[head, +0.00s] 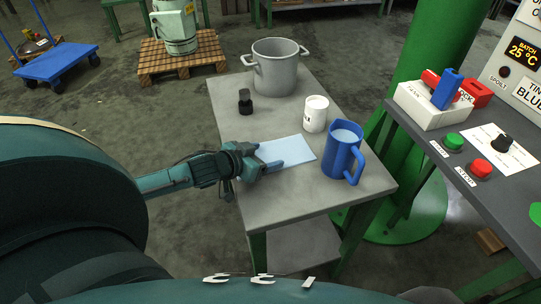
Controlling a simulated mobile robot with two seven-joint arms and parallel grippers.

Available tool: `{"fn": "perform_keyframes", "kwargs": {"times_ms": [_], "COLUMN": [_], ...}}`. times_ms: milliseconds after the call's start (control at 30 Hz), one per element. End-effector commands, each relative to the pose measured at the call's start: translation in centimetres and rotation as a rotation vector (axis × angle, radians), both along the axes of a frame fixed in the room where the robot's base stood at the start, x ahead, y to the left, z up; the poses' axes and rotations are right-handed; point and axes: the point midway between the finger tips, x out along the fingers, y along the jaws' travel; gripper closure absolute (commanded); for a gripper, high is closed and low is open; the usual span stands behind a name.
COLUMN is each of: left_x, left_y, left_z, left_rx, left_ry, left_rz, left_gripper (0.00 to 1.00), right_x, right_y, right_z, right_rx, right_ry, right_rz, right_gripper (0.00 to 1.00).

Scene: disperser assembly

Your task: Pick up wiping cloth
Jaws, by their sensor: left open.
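The wiping cloth (290,150) is a flat, light blue rectangle on the grey table (270,205). It lies in the middle of the table, left of a blue jug. My left gripper (274,158) reaches in from the left at the table's left edge. Its blue fingers are apart over the cloth's left part. I cannot tell whether the fingers touch the cloth. My right gripper is not in view.
A blue jug (340,155) and a white cup (315,114) stand right of the cloth. A grey pot (275,68) and a small black object (245,102) stand behind it. A control panel (470,140) and green column (425,90) are at the right. The table's front is clear.

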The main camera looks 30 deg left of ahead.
Motion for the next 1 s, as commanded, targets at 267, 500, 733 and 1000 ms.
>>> {"fn": "perform_keyframes", "kwargs": {"times_ms": [267,500,733,1000], "left_x": [0.09,0.06,0.03,0.0], "left_y": [-0.01,0.0,0.0,0.0], "left_z": [-0.25,-0.31,-0.36,-0.42], "left_rx": [0.001,0.001,0.002,0.001], "left_ry": [0.003,0.005,0.006,0.007], "left_rz": [0.001,0.001,0.001,0.001], "left_gripper": [0.34,0.44,0.53,0.64], "right_x": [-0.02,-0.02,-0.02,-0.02], "right_y": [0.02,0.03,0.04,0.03], "right_z": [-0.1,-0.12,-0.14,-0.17], "right_rx": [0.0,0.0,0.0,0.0], "right_ry": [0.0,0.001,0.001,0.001], "right_rz": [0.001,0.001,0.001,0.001], "right_gripper": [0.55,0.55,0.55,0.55]}}
